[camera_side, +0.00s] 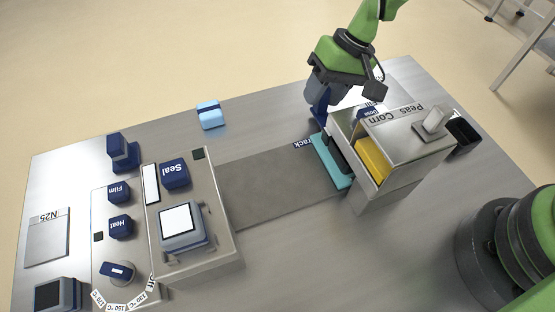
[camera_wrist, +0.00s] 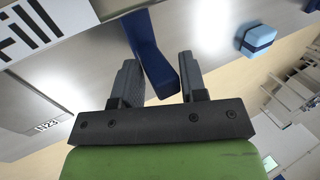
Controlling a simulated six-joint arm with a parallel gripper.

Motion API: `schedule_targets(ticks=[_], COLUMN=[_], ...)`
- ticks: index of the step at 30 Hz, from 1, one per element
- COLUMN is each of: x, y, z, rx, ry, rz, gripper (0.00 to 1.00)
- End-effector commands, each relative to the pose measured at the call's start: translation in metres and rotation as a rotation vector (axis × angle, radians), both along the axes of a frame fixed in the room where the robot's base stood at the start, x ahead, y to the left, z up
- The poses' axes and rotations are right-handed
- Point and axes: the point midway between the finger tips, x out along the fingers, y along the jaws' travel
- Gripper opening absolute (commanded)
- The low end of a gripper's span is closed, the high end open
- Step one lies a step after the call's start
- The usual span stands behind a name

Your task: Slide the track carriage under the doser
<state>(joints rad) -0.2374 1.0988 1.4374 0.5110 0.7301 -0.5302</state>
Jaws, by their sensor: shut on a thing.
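The track carriage (camera_side: 333,165), a teal tray, sits at the right end of the grey track (camera_side: 270,180). It lies against the left side of the doser (camera_side: 405,150), and its right part is hidden by the doser. The doser is a metal box marked Peas and Corn with a yellow compartment (camera_side: 371,158). My gripper (camera_side: 319,100) is at the carriage's far end, shut on its upright dark blue handle (camera_side: 321,121). In the wrist view the handle (camera_wrist: 150,45) stands between the two fingers of my gripper (camera_wrist: 157,62).
The sealer (camera_side: 190,255) with its Seal button (camera_side: 175,174) stands at the track's left end. A light blue block (camera_side: 210,115) lies on the far table edge. A black bin (camera_side: 463,134) is right of the doser. The track's middle is clear.

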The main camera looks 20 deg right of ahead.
Motion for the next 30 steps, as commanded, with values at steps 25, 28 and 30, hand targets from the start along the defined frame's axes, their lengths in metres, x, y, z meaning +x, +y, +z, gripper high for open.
schedule_targets(ticks=[25,28,30], x=[0.001,0.001,0.001], y=[-0.016,-0.016,-0.016], z=[0.001,0.006,0.013], rx=[0.000,0.000,0.000], ry=[-0.003,-0.004,-0.005], rz=[-0.001,0.000,0.000], gripper=[0.47,0.47,0.47])
